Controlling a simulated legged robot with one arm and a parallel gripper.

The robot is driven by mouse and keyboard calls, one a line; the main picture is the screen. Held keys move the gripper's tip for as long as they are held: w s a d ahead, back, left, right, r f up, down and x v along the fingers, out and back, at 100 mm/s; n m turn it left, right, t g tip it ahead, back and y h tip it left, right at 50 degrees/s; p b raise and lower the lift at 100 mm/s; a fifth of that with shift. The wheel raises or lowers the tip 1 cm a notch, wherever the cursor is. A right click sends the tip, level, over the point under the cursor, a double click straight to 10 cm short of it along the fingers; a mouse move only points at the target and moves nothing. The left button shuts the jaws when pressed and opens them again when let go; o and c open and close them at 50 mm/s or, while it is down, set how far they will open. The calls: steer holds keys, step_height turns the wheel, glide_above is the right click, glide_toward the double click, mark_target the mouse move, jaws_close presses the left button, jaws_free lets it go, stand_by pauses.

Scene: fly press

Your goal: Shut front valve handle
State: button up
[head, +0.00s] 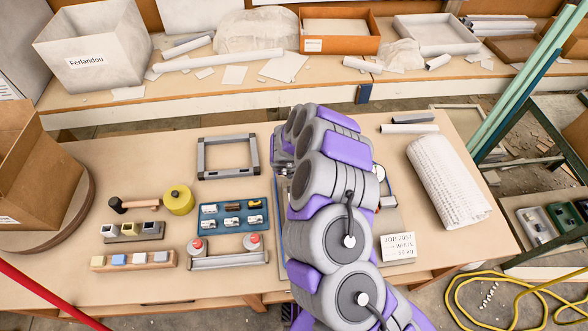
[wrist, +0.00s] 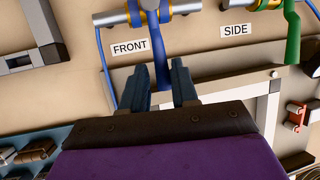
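The front valve (wrist: 150,8) sits at the top of the wrist view, with brass and grey fittings. Its blue handle (wrist: 157,50) points down the picture, above the FRONT label's right side. My gripper (wrist: 160,72) is open, its two dark fingers apart. The lower end of the blue handle shows between the fingertips; I cannot tell whether they touch it. In the head view my purple and grey arm hides the gripper and most of the valve area.
The FRONT label (wrist: 130,48) and the SIDE label (wrist: 236,30) are on the panel. A green handle (wrist: 292,35) hangs at the side valve, right of the blue one. A white frame (wrist: 250,90) lies near my gripper. A blue tray (head: 234,217) stands left of my arm.

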steer(key=shift+o, duration=1.1)
steer(key=shift+a, duration=0.15)
steer(key=shift+s, duration=0.1)
steer(key=shift+s+r, duration=0.2)
steer(key=shift+r, duration=0.35)
steer(key=p+v, duration=0.1)
steer(key=v, duration=1.5)
steer(key=shift+p, duration=0.3)
